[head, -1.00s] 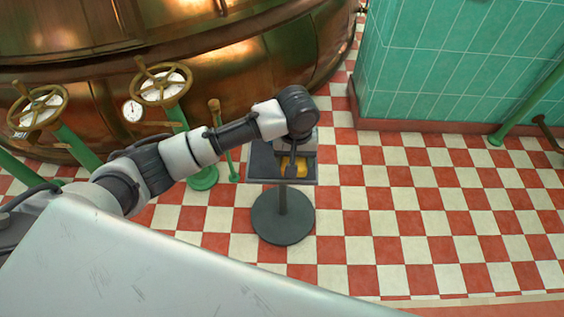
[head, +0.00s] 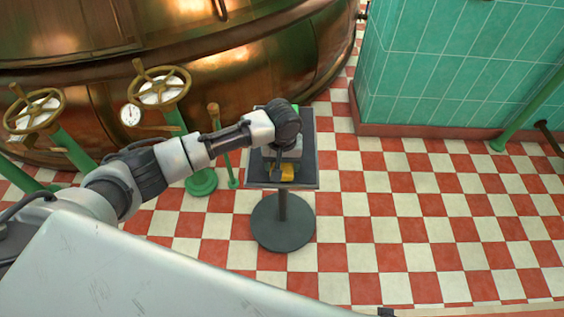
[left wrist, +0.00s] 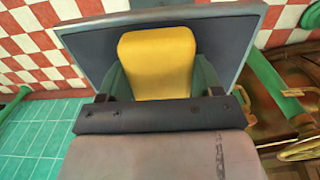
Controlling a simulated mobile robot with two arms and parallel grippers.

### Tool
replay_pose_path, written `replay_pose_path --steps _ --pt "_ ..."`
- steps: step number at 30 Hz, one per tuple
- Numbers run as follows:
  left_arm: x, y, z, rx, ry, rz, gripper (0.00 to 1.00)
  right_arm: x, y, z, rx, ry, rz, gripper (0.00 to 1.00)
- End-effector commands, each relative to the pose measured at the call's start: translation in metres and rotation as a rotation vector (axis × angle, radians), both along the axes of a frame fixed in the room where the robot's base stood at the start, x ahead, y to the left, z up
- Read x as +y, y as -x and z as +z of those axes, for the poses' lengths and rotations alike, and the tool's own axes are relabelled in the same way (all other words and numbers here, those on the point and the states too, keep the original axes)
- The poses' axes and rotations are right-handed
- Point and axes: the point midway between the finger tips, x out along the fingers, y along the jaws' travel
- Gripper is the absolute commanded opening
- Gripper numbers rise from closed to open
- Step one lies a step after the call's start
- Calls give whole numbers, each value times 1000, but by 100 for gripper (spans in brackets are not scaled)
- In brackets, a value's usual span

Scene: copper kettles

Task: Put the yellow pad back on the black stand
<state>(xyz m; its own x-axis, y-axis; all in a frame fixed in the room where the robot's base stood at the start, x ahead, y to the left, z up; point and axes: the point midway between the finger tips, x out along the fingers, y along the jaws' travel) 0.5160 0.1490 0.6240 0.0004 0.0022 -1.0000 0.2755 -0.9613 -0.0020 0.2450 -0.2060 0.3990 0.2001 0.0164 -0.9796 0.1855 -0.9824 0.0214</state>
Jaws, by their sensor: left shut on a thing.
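The black stand (head: 257,176) has a flat square top on a post with a round base, in the middle of the head view. My left gripper (head: 281,168) is over the stand's top, pointing down, and is shut on the yellow pad (head: 288,174). In the left wrist view the yellow pad (left wrist: 158,62) shows at the jaws, in front of the stand's dark top (left wrist: 228,42). Green parts flank the pad there; I cannot tell what they belong to. I cannot tell whether the pad touches the top. My right gripper is not in view.
Green posts with brass valve wheels (head: 160,85) and a gauge (head: 131,115) stand left of the stand, before a large copper kettle (head: 250,60). A green tiled block (head: 450,70) is at the back right. Checkered floor (head: 430,220) is open to the right.

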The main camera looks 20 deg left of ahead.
Motion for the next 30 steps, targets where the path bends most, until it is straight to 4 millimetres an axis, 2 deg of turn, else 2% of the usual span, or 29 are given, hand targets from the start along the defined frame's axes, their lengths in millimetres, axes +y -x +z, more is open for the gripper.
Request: replay_pose_path --steps 3,4,9,19,21,26,30 --pt "0 0 -2 1 0 1 43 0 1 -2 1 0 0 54" --pt "0 0 -2 1 0 1 68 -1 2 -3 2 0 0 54" --pt "0 0 -2 1 0 0 91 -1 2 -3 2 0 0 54" --pt "0 0 1 -1 1 -1 91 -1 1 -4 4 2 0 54" --pt "0 0 9 -2 2 0 91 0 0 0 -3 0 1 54" --pt "0 0 37 -2 2 1 91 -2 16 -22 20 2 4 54" --pt "0 0 67 -2 1 0 91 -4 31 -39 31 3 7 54"
